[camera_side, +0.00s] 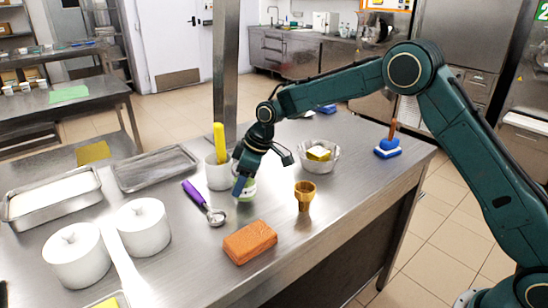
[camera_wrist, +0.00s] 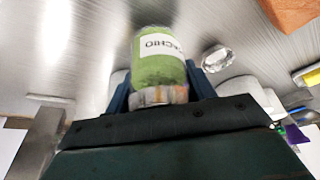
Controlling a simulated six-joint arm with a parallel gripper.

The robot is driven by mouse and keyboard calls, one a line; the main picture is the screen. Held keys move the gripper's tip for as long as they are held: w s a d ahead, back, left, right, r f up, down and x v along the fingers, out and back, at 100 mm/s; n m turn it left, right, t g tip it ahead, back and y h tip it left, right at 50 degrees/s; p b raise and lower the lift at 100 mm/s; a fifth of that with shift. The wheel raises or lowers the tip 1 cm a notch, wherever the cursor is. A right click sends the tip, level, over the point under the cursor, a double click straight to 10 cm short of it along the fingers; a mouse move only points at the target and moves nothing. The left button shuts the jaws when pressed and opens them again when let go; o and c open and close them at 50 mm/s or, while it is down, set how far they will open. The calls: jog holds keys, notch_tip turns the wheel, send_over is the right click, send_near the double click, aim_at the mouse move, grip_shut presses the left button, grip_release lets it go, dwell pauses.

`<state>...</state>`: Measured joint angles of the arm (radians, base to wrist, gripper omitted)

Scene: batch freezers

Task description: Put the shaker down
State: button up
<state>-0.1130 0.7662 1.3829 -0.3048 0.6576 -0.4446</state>
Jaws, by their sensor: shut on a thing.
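The shaker is a small green jar with a white label; in the wrist view the shaker (camera_wrist: 158,62) fills the space between the two fingers, and its label lettering appears upside down. In the side view the shaker (camera_side: 249,188) is partly hidden behind a finger. My gripper (camera_side: 256,178) is shut on it, low over the steel counter, just right of a white container (camera_side: 217,174). I cannot tell whether its base touches the counter.
A purple-handled scoop (camera_side: 204,203) lies to the left. White lidded pots (camera_side: 143,227) stand at front left. Bare counter lies between shaker and block.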

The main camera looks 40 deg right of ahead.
jog(key=shift+f, duration=0.75)
jog(key=shift+f, duration=0.15)
jog(key=o, duration=1)
jog(key=shift+o, duration=0.2)
jog(key=v, duration=1.2)
jog(key=shift+r, duration=0.2)
